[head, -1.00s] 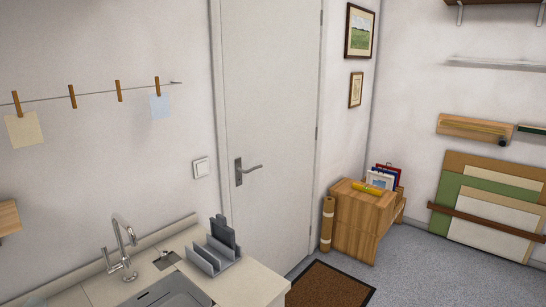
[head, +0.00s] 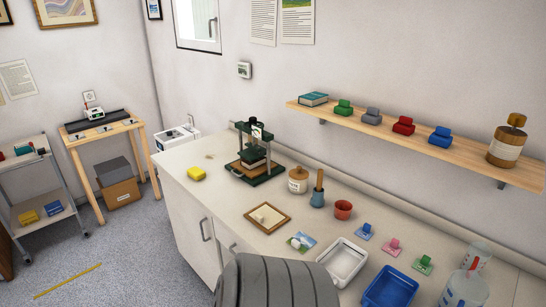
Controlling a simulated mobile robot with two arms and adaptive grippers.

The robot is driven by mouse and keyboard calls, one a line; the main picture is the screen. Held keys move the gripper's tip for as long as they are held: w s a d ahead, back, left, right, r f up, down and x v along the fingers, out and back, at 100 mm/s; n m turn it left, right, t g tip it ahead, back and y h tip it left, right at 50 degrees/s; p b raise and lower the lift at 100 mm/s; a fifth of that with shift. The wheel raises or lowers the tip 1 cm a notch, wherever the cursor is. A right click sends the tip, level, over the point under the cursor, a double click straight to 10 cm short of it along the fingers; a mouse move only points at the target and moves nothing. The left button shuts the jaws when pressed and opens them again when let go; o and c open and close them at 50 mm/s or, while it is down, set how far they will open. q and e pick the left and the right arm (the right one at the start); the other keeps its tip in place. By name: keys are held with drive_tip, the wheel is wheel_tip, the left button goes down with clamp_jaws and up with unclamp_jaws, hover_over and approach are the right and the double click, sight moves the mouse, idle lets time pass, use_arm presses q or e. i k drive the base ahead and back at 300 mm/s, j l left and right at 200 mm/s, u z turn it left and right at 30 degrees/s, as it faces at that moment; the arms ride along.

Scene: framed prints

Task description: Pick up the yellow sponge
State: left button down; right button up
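A yellow block that looks like the sponge (head: 196,173) lies on the far left end of the white counter (head: 225,200), near its front edge. It is left of a dark green press (head: 255,165) and apart from it. Nothing covers the sponge. Neither of my grippers shows in the head view.
On the counter stand a lidded jar (head: 298,180), a red cup (head: 343,209), a wooden frame (head: 268,218), a white tray (head: 343,262) and a blue tray (head: 390,287). A wall shelf (head: 455,165) hangs above. The floor (head: 130,255) left of the counter is mostly free.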

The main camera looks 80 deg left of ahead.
sight(196, 173)
drive_tip(key=u, duration=3.35)
drive_tip(key=i+j+z, duration=0.4)
drive_tip(key=i, duration=0.15)
drive_tip(key=l, duration=0.1)
